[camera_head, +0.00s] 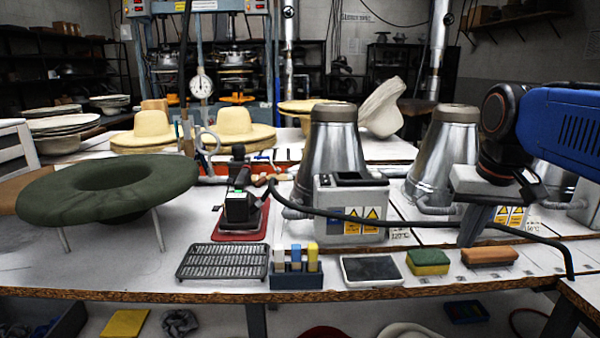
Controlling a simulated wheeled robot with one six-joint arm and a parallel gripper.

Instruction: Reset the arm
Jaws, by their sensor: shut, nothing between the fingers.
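My arm, with its blue link, reaches in from the right edge. My gripper (471,236) hangs at its end with the fingers pointing down, shut and empty. It is above the right part of the workbench (215,235), in front of a metal steamer cone (435,165). A black hose (400,219) crosses the picture close to the fingers; I cannot tell whether they touch.
A dark green hat (105,190) rests on a stand at the left. An iron (241,200) stands on a red pad. A grey control box (350,208), a metal grate (224,261), a green-yellow sponge (428,262) and a brush (489,256) occupy the bench.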

